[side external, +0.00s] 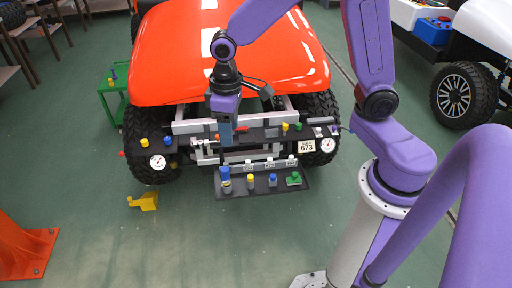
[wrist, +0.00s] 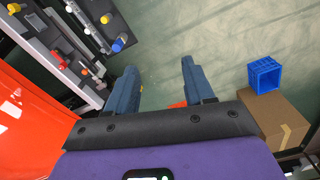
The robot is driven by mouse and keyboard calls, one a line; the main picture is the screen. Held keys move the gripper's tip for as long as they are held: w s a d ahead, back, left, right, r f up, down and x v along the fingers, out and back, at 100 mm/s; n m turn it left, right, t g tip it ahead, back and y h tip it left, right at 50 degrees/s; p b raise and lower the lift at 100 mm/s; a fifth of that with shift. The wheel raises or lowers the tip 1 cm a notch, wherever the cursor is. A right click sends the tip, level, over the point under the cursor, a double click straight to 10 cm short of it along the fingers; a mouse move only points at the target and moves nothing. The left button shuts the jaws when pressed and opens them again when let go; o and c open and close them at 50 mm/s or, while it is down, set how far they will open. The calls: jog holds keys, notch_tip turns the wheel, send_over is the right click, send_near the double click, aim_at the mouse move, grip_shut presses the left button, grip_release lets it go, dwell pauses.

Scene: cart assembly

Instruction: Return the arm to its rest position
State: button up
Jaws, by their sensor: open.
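My gripper (side external: 226,132) hangs from the purple arm in front of the orange cart (side external: 240,60), above the dark tray (side external: 262,187) at the cart's front. In the wrist view my gripper (wrist: 160,80) is open, its two blue-grey fingers wide apart. Nothing is between the fingers but floor. In the side view the fingers overlap the cart's front bar, so I cannot tell the exact gap to it. The tray holds a blue piece (side external: 225,176), a yellow piece (side external: 250,182) and a green piece (side external: 293,179). The arm is bent over the cart.
A yellow part (side external: 144,202) lies on the floor at the left. A green stand (side external: 112,98) is left of the cart. A white cart (side external: 480,75) stands at the right. The wrist view shows a blue crate (wrist: 265,75) on a cardboard box (wrist: 272,118).

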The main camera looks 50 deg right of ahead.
jog(key=s+d+r+n, duration=0.2)
jog(key=s+d+n, duration=0.1)
jog(key=s, duration=0.7)
jog(key=s+d+r+n, duration=0.2)
jog(key=s+d+n, duration=0.1)
jog(key=s, duration=0.8)
jog(key=shift+n, duration=0.5)
